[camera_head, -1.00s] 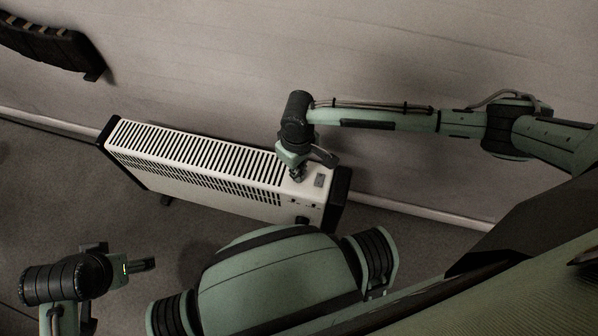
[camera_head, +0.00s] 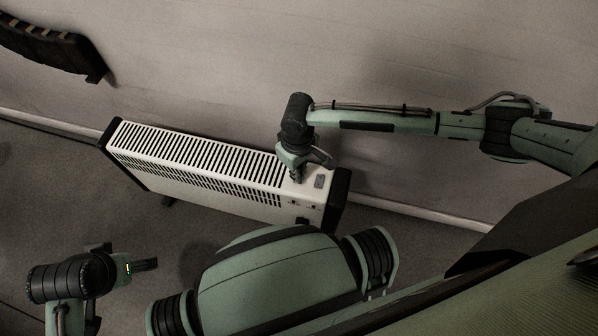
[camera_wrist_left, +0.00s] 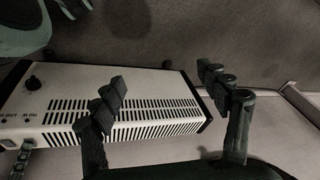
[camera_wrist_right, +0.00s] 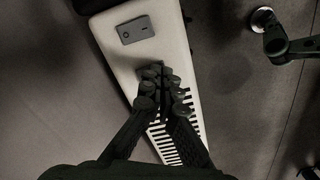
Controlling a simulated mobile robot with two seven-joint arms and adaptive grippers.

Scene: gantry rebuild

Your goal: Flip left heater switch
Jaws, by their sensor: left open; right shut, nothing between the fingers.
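The white heater (camera_head: 180,183) stands on the floor along the wall, with dark end caps and a slotted top. A second dark patch, seemingly the other switch, lies under my right fingertips and is mostly hidden. My right gripper (camera_head: 297,177) is shut and empty, pointing down at it; the fingertips (camera_wrist_right: 162,84) look close to or touching it. My left gripper (camera_head: 146,265) is open and empty, apart from the heater.
A knob (camera_wrist_left: 33,83) and small printed labels are on the heater's front face. A dark slatted object (camera_head: 50,42) is at the upper left by the wall. The floor (camera_head: 60,190) left of the heater is clear.

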